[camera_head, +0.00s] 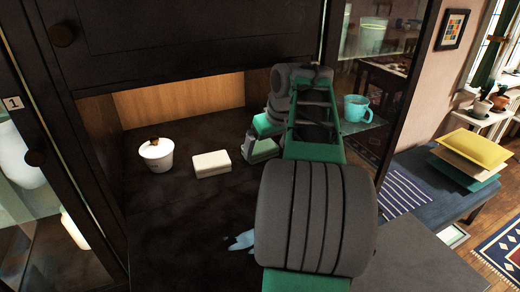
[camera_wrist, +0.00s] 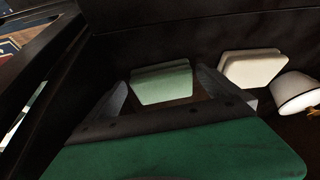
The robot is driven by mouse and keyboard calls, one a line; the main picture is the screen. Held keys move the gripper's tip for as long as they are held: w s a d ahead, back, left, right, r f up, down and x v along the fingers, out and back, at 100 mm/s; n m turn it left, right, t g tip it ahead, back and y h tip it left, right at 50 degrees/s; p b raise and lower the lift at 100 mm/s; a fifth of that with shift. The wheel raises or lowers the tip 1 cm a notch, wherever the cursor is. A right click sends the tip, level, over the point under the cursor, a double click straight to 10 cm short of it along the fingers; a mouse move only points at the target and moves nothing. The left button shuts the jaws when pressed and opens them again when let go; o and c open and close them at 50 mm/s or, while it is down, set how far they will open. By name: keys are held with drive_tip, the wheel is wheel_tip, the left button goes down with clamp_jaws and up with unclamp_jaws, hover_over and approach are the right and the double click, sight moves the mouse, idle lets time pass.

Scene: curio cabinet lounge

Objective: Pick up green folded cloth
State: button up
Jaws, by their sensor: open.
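The green folded cloth (camera_wrist: 162,84) is pale green and lies on the dark cabinet surface. In the wrist view it shows between and beyond the two grey fingers of my gripper (camera_wrist: 160,78). The fingers are apart, with nothing held between them. In the head view the cloth (camera_head: 264,151) is partly hidden by my gripper (camera_head: 252,143) and arm, which reach into the cabinet recess. I cannot tell the exact gap between the fingertips and the cloth.
A teal mug (camera_head: 356,108) stands on a glass shelf at the right. The dark surface in front is mostly clear.

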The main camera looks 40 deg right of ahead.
drive_tip(key=shift+s+x, duration=0.2)
drive_tip(key=shift+x, duration=0.9)
drive_tip(key=shift+f, duration=0.1)
drive_tip(key=shift+c, duration=0.6)
drive_tip(key=c, duration=1)
drive_tip(key=shift+s, duration=0.15)
drive_tip(key=shift+s+r, duration=0.15)
drive_tip(key=shift+r, duration=0.15)
drive_tip(key=s+a+r+p, duration=0.2)
drive_tip(key=s+r, duration=0.5)
drive_tip(key=s, duration=0.6)
drive_tip(key=shift+a+r, duration=0.2)
drive_tip(key=shift+a, duration=0.15)
drive_tip(key=shift+s, duration=0.15)
